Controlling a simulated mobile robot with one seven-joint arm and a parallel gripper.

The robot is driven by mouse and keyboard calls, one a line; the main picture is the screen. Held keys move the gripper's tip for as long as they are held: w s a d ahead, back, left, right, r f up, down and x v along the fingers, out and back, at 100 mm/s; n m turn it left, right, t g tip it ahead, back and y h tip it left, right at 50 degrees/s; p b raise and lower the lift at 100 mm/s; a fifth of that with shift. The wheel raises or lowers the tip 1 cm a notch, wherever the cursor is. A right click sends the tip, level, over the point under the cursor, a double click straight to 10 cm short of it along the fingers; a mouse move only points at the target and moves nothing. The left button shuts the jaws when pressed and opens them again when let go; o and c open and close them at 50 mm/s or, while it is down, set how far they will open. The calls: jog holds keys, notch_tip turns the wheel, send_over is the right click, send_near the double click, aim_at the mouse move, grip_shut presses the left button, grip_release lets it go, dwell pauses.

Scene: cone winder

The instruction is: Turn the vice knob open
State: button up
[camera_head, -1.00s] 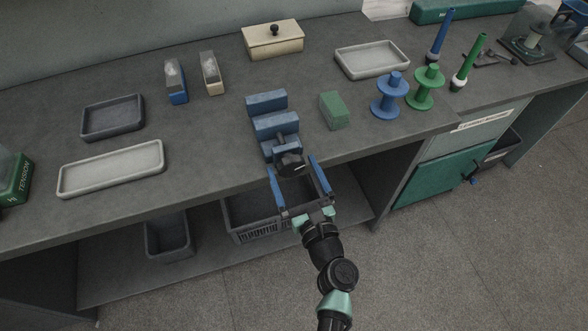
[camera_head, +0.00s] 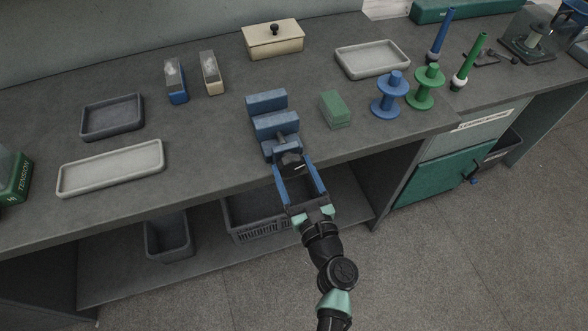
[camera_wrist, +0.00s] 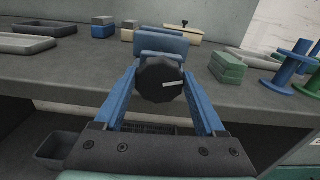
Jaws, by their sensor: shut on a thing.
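The blue vice (camera_head: 275,125) stands at the front edge of the workbench, its jaw blocks apart with a gap between them. Its black round knob (camera_wrist: 161,80) faces me in the wrist view, with a pale line mark pointing right and slightly up. In the head view the knob (camera_head: 291,163) sits at the front end of the vice screw. My gripper (camera_head: 295,163) has its two blue fingers on either side of the knob, shut on it. The wrist view also shows the fingers flanking the knob, their tips partly hidden behind it.
A green block (camera_head: 335,109) stands right of the vice, with blue (camera_head: 389,97) and green (camera_head: 425,90) spools beyond. A pale tray (camera_head: 112,168) lies to the left. A crate (camera_head: 252,214) sits on the shelf below.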

jog(key=shift+f, duration=0.1)
jog(key=n+b, duration=0.3)
jog(key=n, duration=0.1)
jog(key=shift+a+f+n+b, duration=0.1)
jog(key=shift+f+n+b, duration=0.05)
jog(key=shift+n+b, duration=0.25)
jog(key=n+b, duration=0.3)
jog(key=n, duration=0.2)
jog(key=shift+s+a+n+b, duration=0.1)
jog(key=shift+n+b, duration=0.2)
jog(key=shift+b, duration=0.1)
jog(key=o, duration=1.3)
jog(key=b+v, duration=0.1)
jog(key=v, duration=1.2)
jog(key=shift+r, duration=0.2)
